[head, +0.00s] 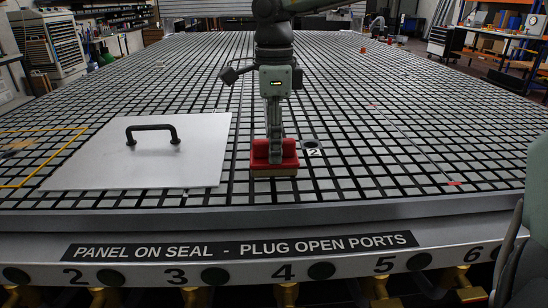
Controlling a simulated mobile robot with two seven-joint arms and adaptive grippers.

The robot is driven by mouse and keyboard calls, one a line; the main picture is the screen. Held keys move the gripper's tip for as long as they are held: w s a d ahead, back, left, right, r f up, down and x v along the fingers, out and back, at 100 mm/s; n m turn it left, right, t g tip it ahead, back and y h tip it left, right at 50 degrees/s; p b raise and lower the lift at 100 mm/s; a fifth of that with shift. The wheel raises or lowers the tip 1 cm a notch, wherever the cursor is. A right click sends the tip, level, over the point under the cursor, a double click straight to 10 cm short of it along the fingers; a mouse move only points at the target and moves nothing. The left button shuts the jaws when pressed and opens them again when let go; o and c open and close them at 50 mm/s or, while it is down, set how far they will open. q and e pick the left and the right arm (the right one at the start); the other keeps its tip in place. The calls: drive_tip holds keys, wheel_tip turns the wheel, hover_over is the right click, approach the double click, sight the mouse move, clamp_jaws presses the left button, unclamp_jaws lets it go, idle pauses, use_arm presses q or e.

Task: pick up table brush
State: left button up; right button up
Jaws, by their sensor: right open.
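The table brush (288,163) is a red block with a tan lower edge, resting on the grid table (350,187) near its front edge, right of the metal panel. My right gripper (275,150) points straight down over the brush from above, with its fingertips at the red top. Its jaws are open, and the fingers overlap the brush in the picture. I cannot tell whether they touch it. The fingers hide the middle of the brush. My left gripper is not in view.
A metal panel (90,160) with a black handle (152,130) lies left of the brush. A yellow outline (40,183) is at far left. A thin line with a red end (455,183) lies right.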

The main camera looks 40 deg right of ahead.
clamp_jaws()
idle(0.3)
